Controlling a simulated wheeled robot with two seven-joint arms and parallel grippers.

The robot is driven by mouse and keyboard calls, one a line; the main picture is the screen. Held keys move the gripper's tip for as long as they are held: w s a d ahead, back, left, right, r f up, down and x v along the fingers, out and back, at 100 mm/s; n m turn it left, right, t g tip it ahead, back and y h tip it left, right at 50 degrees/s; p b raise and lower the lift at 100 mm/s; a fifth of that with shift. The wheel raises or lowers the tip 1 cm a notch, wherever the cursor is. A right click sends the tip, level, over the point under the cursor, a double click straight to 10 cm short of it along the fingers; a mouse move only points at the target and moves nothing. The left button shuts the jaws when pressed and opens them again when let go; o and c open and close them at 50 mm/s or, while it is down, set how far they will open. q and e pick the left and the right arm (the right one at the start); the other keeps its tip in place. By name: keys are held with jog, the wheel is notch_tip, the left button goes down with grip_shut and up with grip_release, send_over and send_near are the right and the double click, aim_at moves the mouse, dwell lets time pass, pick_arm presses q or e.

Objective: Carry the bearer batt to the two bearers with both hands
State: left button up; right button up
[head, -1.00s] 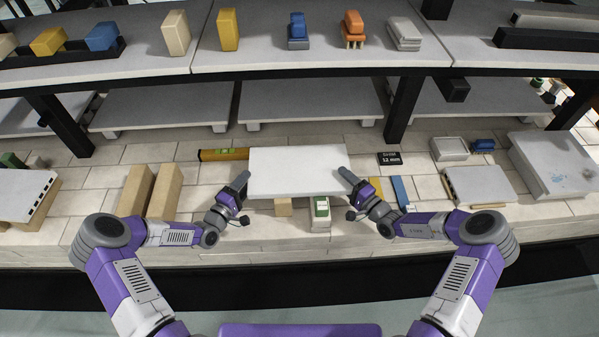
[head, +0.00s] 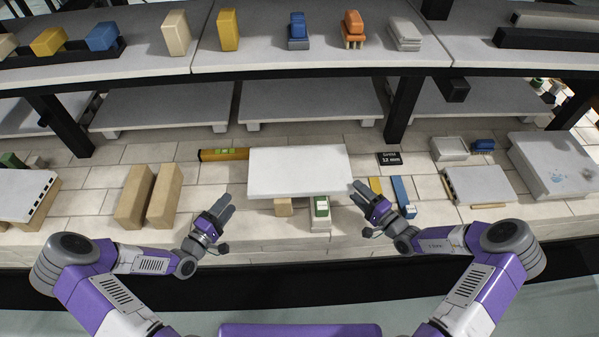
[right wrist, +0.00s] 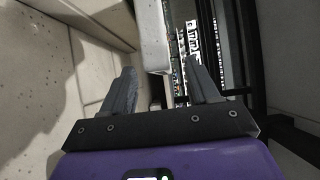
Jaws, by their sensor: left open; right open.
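The bearer batt, a white flat slab (head: 300,172), lies level in the middle of the bench, with a tan block (head: 284,208) and a green-and-white box (head: 321,208) showing under its front edge. Two upright tan bars, which look like the two bearers (head: 134,197) (head: 164,197), stand side by side to its left. My left gripper (head: 223,206) is open and empty, between the bearers and the batt, apart from both. My right gripper (head: 358,194) is open and empty, just off the batt's right end. Its two fingers also show spread in the right wrist view (right wrist: 160,88).
A yellow level (head: 222,154) lies behind left of the batt. A dark "12 mm" sign (head: 390,159), a blue bar (head: 403,190) and a yellow piece (head: 376,187) are to its right. A loaded shelf (head: 290,60) overhangs the back. Tiles around the bearers are bare.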

jog(key=v, duration=0.5)
jog(key=shift+s, duration=0.1)
dwell(0.4)
